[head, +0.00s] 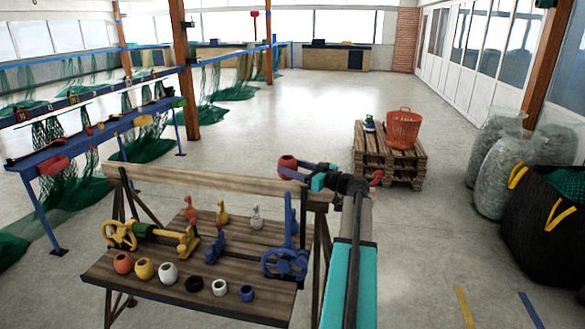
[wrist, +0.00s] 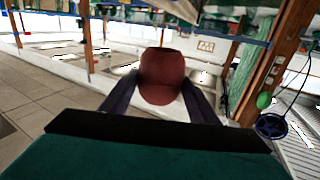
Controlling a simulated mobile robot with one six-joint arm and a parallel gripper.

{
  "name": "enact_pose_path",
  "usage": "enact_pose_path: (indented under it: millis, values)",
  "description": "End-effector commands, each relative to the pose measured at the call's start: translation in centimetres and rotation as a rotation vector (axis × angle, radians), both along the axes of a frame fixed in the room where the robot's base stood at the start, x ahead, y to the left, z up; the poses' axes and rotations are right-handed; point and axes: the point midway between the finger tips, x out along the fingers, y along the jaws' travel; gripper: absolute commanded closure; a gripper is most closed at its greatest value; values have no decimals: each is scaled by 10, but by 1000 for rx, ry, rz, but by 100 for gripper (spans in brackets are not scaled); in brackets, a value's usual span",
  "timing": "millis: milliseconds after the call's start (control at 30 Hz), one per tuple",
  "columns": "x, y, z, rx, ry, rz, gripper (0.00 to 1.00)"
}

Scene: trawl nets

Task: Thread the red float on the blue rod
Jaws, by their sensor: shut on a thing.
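My gripper (head: 289,168) is shut on a dark red float (head: 286,161), held in the air over the back right of the work bench. In the wrist view the red float (wrist: 162,76) sits between the two dark fingers with its opening at the top. The blue rod (head: 289,213) stands upright at the bench's right side, beside a blue spoked wheel (head: 285,264). The held float is above and apart from the rod. The rod's top end is hard to make out near the bench's back beam.
The bench (head: 240,300) carries a front row of several round floats, including an orange-red one (head: 122,263). Behind stand small bottle-like pieces and a yellow wheel (head: 120,235) with a green bar. A back beam (head: 220,182) crosses behind. A pallet stack (head: 385,165) stands farther right.

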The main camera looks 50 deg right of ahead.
Motion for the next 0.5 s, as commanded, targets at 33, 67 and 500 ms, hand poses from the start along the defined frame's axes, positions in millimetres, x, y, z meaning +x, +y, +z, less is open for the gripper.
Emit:
enact_pose_path:
  millis: [33,67,500]
  values:
    - [0,0,0,0,0,0,68]
    - [0,0,-1,0,0,0,68]
    - [0,0,-15,0,0,1,68]
